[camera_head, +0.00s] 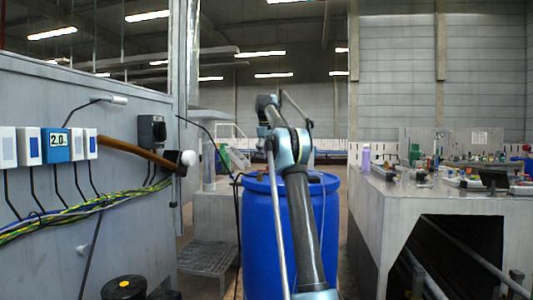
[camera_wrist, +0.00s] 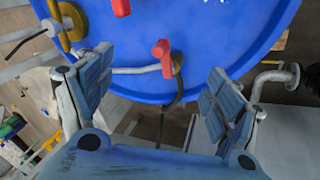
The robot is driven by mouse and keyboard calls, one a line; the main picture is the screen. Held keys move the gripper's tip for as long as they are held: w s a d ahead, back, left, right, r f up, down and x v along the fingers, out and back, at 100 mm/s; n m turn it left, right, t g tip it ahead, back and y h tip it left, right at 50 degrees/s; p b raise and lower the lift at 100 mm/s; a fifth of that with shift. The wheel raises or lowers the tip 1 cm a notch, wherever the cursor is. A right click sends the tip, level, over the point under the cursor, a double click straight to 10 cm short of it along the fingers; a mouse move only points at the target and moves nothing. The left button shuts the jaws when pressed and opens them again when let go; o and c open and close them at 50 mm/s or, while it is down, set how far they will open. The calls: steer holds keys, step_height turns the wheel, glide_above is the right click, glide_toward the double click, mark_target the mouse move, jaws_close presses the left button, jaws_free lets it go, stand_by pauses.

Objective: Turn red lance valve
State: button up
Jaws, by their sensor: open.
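In the wrist view, a red valve handle (camera_wrist: 163,57) sits on a pale metal pipe (camera_wrist: 138,70) near the rim of the blue barrel (camera_wrist: 225,35). A second red handle (camera_wrist: 120,7) is cut off by the top edge. I cannot tell from the picture which one is the lance valve. My gripper (camera_wrist: 157,82) is open and empty, with its two fingers wide apart. The nearer red handle shows between and beyond the fingertips, not touched. In the head view, the blue barrel (camera_head: 257,240) stands behind my arm; the gripper and the red handles are not discernible there.
In the head view, a grey wall panel (camera_head: 120,240) with a wooden-handled hammer (camera_head: 138,150) is left; a cluttered workbench (camera_head: 440,205) is right.

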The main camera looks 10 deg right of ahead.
mark_target(268, 166)
steer(key=shift+x, duration=4.55)
steer(key=shift+d, duration=0.1)
steer(key=shift+c, duration=0.3)
steer(key=shift+r, duration=0.1)
steer(key=c, duration=1.6)
steer(key=shift+o, duration=0.3)
steer(key=shift+o, duration=0.3)
steer(key=o, duration=0.4)
